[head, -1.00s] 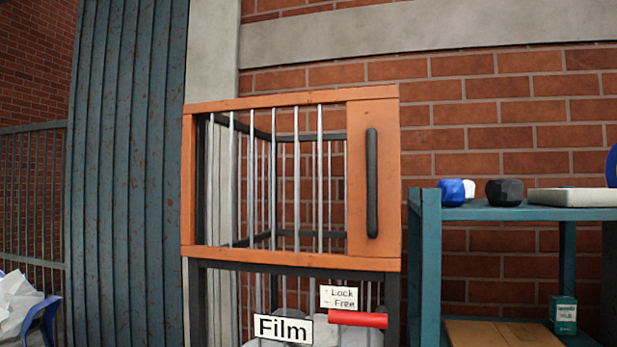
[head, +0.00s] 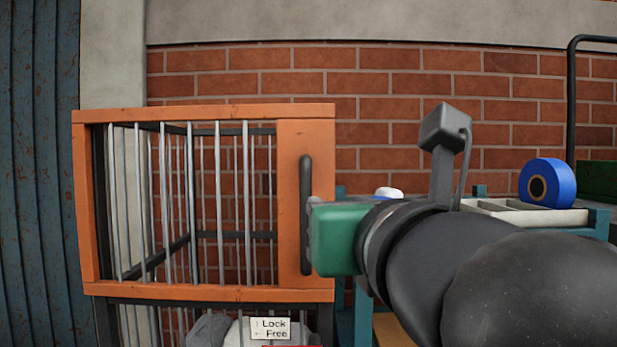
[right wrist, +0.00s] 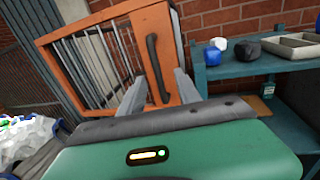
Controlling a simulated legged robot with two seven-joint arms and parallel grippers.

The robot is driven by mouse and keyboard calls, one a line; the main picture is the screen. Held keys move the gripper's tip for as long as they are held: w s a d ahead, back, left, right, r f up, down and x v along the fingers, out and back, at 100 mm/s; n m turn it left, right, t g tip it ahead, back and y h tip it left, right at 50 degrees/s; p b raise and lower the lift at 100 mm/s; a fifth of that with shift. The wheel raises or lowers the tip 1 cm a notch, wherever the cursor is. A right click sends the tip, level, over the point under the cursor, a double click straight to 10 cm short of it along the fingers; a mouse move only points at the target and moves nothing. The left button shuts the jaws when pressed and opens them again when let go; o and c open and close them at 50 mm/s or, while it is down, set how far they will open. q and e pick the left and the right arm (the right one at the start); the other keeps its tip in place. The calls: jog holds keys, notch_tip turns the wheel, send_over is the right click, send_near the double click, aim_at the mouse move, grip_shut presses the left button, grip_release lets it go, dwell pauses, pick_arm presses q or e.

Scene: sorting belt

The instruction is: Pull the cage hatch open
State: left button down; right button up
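The cage hatch (head: 208,294) is an orange frame with grey bars, and it looks closed. Its upright black handle (head: 305,180) is on the wide right board. It also shows in the right wrist view (right wrist: 153,56). My right gripper (head: 314,212) is at the handle's right side in the head view, its green body hiding part of the board edge. In the right wrist view its two grey fingers (right wrist: 158,80) are apart, one on each side of the handle's lower part. I cannot tell whether they touch it. My left gripper is not in view.
A Lock/Free label (head: 270,328) is below the hatch, with a red edge under it. Right of the cage stands a teal shelf (right wrist: 245,72) with a blue lump (right wrist: 213,55), a black lump (right wrist: 247,46) and a grey tray (right wrist: 290,45). A brick wall (head: 400,80) is behind.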

jog(key=p, duration=0.8)
send_near(305, 194)
jog(key=w+r, duration=0.1)
jog(key=w, duration=0.2)
jog(key=w+a, duration=0.1)
jog(key=w+f, duration=0.1)
jog(key=shift+w+a, duration=0.3)
jog(key=shift+a, duration=0.1)
jog(key=w+p, duration=0.1)
jog(key=w, duration=0.4)
jog(key=shift+f, duration=0.1)
jog(key=shift+w+d+f, duration=0.1)
jog(key=shift+w+d, duration=0.05)
jog(key=shift+w, duration=0.2)
jog(key=shift+d, duration=0.1)
jog(key=shift+s, duration=0.25)
jog(key=shift+s+r, duration=0.1)
jog(key=shift+r, duration=0.1)
jog(key=shift+c, duration=1.2)
jog(key=shift+a, duration=0.35)
jog(key=c, duration=0.5)
grip_shut()
jog(key=shift+d+f, duration=0.1)
jog(key=shift+d, duration=0.05)
jog(key=shift+f, duration=0.1)
